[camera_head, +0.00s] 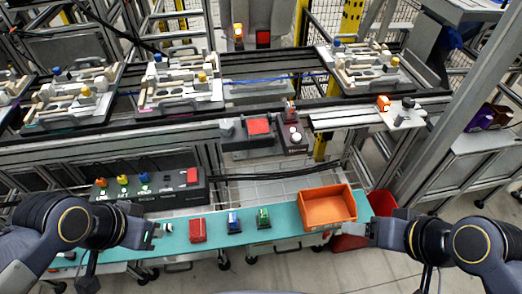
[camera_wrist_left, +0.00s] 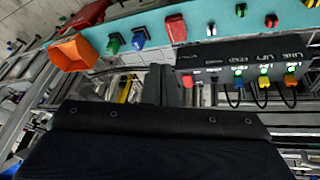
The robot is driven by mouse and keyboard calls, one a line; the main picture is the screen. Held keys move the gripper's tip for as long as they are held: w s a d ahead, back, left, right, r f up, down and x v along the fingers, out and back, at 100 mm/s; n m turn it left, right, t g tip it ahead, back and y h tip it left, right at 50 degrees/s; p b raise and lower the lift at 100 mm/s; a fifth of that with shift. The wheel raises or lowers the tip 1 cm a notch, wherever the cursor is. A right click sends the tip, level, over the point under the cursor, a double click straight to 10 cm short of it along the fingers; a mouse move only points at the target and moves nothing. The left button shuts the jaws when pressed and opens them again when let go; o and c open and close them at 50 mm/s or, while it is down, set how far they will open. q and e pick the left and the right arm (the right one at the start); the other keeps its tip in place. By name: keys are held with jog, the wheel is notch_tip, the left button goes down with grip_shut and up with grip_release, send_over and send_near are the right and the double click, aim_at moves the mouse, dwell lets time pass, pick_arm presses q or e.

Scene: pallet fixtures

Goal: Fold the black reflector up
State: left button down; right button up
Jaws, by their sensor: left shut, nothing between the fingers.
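A small black part (camera_head: 408,102), which may be the black reflector, stands on the light plate at the right end of the upper conveyor. It is too small to tell how far it is folded. My left gripper (camera_head: 163,230) is shut and empty over the left part of the teal shelf, far from that part. My right gripper (camera_head: 370,229) is by the orange bin, below and apart from the black part; its fingers are too small to read. The left wrist view does not show the reflector clearly.
An orange bin (camera_head: 327,208) and red (camera_head: 198,230), blue (camera_head: 234,222) and green (camera_head: 263,217) items are on the teal shelf (camera_head: 180,240). A black button box (camera_head: 150,188) stands behind it. Pallets with fixtures (camera_head: 180,85) sit on the conveyor. A grey post (camera_head: 455,105) rises at right.

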aim_at(258, 128)
pick_arm(q)
jog(key=w+d+f+m+t+y+b, duration=0.1)
jog(key=w+d+f+m+y+b, duration=0.15)
jog(key=w+f+m, duration=0.4)
jog(key=w+d+f+m+y+b, duration=0.1)
jog(key=w+m+y+b, duration=0.25)
jog(key=m, duration=0.55)
jog(key=w+d+m+t+b, duration=0.1)
jog(key=w+d+m+t, duration=0.1)
jog(key=d+m, duration=0.3)
jog(key=w+d+m+t+b, duration=0.1)
jog(key=d+m+t, duration=0.3)
jog(key=d, duration=0.4)
jog(key=w+d+m+t+h+b, duration=0.1)
jog(key=w+d+m+t, duration=0.2)
jog(key=d+m, duration=0.3)
jog(key=shift+w+d+r+m, duration=0.3)
jog(key=shift+r+m, duration=0.05)
jog(key=shift+m, duration=0.2)
jog(key=shift+w, duration=0.1)
jog(key=w+a, duration=0.1)
jog(key=w, duration=0.8)
jog(key=shift+a+r, duration=0.3)
jog(key=shift+r, duration=0.05)
